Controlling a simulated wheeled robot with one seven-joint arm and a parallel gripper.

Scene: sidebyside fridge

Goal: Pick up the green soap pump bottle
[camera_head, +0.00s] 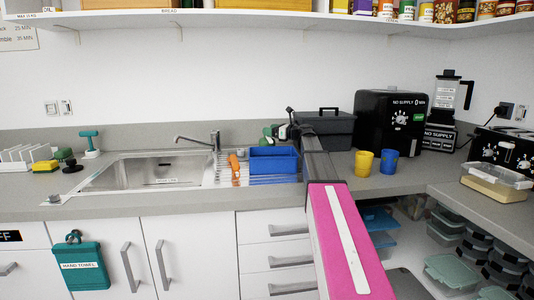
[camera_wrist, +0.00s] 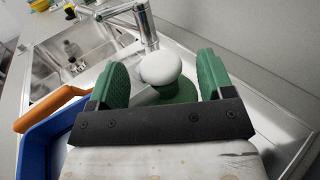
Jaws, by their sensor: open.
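The green soap pump bottle (camera_wrist: 180,90) stands behind the sink corner in the wrist view, seen from above, with a rounded white pump top (camera_wrist: 160,67). My gripper (camera_wrist: 164,62) is open, its two green fingers on either side of the bottle in the picture. I see gaps between the fingers and the white top; contact with the body cannot be told. The bottle's lower part is hidden by the dark gripper bar. In the head view my gripper (camera_head: 278,131) is behind the blue bin, where the bottle is hard to tell from the green fingers.
The blue bin (camera_head: 273,160) and an orange-handled tool (camera_head: 235,163) sit on the drainboard close by. The faucet (camera_head: 215,139) and sink (camera_head: 150,172) lie to the left. A dark box (camera_head: 330,131), a yellow cup (camera_head: 363,163) and a blue cup (camera_head: 389,161) stand right. The wall is behind.

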